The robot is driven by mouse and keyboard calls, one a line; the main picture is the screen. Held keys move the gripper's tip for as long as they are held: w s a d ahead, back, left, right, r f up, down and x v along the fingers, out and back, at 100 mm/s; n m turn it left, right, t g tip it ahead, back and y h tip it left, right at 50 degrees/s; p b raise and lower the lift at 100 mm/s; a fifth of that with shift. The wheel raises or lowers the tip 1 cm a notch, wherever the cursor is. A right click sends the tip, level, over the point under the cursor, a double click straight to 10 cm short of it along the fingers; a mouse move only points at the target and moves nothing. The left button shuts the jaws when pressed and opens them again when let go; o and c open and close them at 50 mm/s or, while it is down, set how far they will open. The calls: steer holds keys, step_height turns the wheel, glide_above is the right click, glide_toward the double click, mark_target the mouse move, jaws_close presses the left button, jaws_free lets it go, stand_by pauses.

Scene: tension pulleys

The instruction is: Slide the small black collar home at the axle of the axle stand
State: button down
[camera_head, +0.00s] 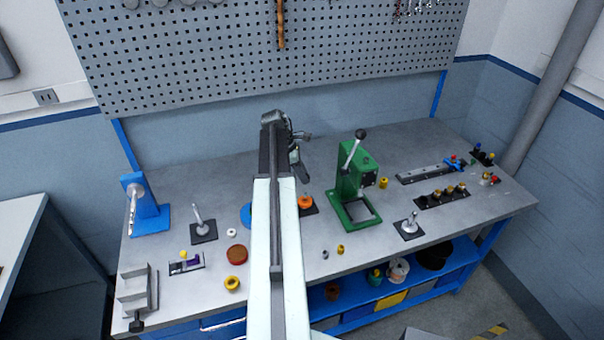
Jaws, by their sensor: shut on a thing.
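My gripper (298,152) is at the end of my arm, above the back middle of the bench. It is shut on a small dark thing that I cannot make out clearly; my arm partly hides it. A blue stand (149,210) with a light grey axle (135,192) pointing towards the front is at the left of the bench, well away from my gripper. It looks like the axle stand. I cannot clearly pick out a black collar anywhere on the bench.
A green press (350,196) with a lever stands just right of my arm. An orange piece (305,203) lies beside my arm. The pegboard (200,60) rises behind the bench.

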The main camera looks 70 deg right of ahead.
steer(key=b, duration=0.4)
glide_above(303, 200)
steer(key=shift+w+f, duration=0.1)
steer(key=shift+f, duration=2.45)
steer(key=shift+f+b, duration=0.25)
steer(key=shift+b, duration=0.15)
steer(key=shift+f+b, duration=1.45)
steer(key=shift+f, duration=0.15)
steer(key=shift+f+b, duration=0.6)
steer(key=shift+b, duration=0.15)
steer(key=shift+r, duration=0.1)
